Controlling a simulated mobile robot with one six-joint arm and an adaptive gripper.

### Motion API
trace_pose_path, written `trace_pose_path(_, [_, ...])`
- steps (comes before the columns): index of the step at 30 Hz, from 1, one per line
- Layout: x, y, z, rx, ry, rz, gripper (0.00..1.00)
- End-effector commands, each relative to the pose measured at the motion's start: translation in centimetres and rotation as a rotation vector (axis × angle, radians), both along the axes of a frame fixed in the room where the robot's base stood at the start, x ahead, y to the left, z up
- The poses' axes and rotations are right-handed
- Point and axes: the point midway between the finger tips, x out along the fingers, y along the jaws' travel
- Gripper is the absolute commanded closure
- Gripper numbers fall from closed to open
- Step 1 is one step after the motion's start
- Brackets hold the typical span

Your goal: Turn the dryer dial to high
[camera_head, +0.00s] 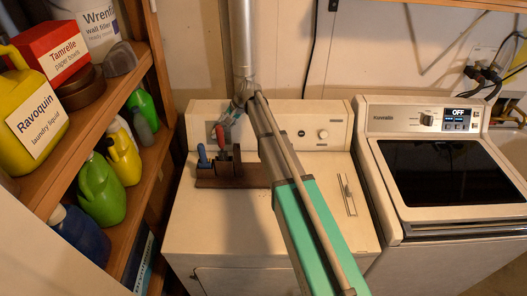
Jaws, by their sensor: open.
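The white machine in the middle, which looks like the dryer (215,240), has a round pale dial (323,134) at the right of its back panel. The dial's pointer and markings are too small to read. My arm slants up across this machine, left of the dial. My gripper (229,117) is small in the picture, near the left part of the back panel, apart from the dial. It is open, and its fingers are hard to make out.
A wooden block with red- and blue-handled tools (203,157) sits on the dryer top. The machine (388,213) at right has its own knob (427,118) and a display (461,118) reading OFF. Shelves with bottles (98,190) stand at left. A silver pipe (243,40) rises behind.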

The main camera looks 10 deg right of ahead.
Motion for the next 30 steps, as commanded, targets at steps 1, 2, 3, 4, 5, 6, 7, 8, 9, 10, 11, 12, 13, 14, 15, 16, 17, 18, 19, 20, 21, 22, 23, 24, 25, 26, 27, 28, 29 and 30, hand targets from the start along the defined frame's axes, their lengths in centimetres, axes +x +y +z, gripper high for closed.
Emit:
trace_pose_path(1, [-0.2, -0.3, 0.9, 0.0, 0.0, -0.001, 0.43])
trace_pose_path(2, [-0.2, -0.4, 1.1, 0.0, 0.0, -0.001, 0.43])
trace_pose_path(3, [-0.3, -0.6, 1.4, 0.0, 0.0, -0.001, 0.43])
trace_pose_path(4, [-0.4, -0.7, 1.7, 0.0, 0.0, -0.001, 0.43])
trace_pose_path(5, [-0.5, -0.9, 1.9, 0.0, 0.0, -0.001, 0.43])
trace_pose_path(6, [-0.6, -1.0, 2.2, 0.0, 0.0, -0.001, 0.43])
trace_pose_path(7, [-0.6, -1.2, 2.5, 0.001, 0.001, 0.0, 0.43])
trace_pose_path(8, [-0.7, -1.3, 2.7, 0.001, 0.001, 0.0, 0.43])
trace_pose_path(9, [-0.8, -1.5, 3.1, 0.001, 0.001, 0.0, 0.43])
trace_pose_path(10, [-0.9, -1.7, 3.3, 0.001, 0.001, 0.0, 0.43])
trace_pose_path(11, [-0.9, -1.8, 3.5, 0.001, 0.001, 0.0, 0.43])
trace_pose_path(12, [-1.0, -2.0, 3.9, 0.001, 0.001, 0.0, 0.43])
trace_pose_path(13, [-1.1, -2.2, 4.1, 0.001, 0.001, 0.0, 0.43])
trace_pose_path(14, [-1.2, -2.3, 4.4, 0.001, 0.001, 0.0, 0.43])
trace_pose_path(15, [-1.3, -2.5, 4.7, 0.001, 0.001, 0.0, 0.43])
trace_pose_path(16, [-1.3, -2.6, 4.9, 0.001, 0.001, 0.0, 0.43])
trace_pose_path(17, [-2.0, -2.7, 4.4, -0.01, 0.002, 0.008, 0.43])
trace_pose_path(18, [-2.6, -2.8, 4.1, -0.025, 0.003, 0.016, 0.43])
trace_pose_path(19, [-3.0, -2.9, 4.0, -0.034, 0.004, 0.023, 0.43])
trace_pose_path(20, [-3.4, -3.0, 3.9, -0.043, 0.005, 0.029, 0.43])
trace_pose_path(21, [-3.9, -3.2, 3.8, -0.056, 0.006, 0.037, 0.43])
trace_pose_path(22, [-4.4, -3.3, 3.7, -0.065, 0.007, 0.044, 0.43])
trace_pose_path(23, [-4.8, -3.4, 3.6, -0.075, 0.008, 0.051, 0.43])
trace_pose_path(24, [-5.3, -3.6, 3.5, -0.087, 0.01, 0.059, 0.43])
trace_pose_path(25, [-5.7, -3.7, 3.4, -0.096, 0.011, 0.065, 0.43])
trace_pose_path(26, [-6.1, -3.8, 3.4, -0.105, 0.012, 0.071, 0.43])
trace_pose_path(27, [-6.6, -4.0, 3.3, -0.117, 0.013, 0.079, 0.43])
trace_pose_path(28, [-7.0, -4.1, 3.2, -0.127, 0.014, 0.086, 0.43])
trace_pose_path(29, [-7.4, -4.3, 3.1, -0.136, 0.017, 0.092, 0.43])
trace_pose_path(30, [-7.9, -4.4, 3.0, -0.147, 0.019, 0.1, 0.43])
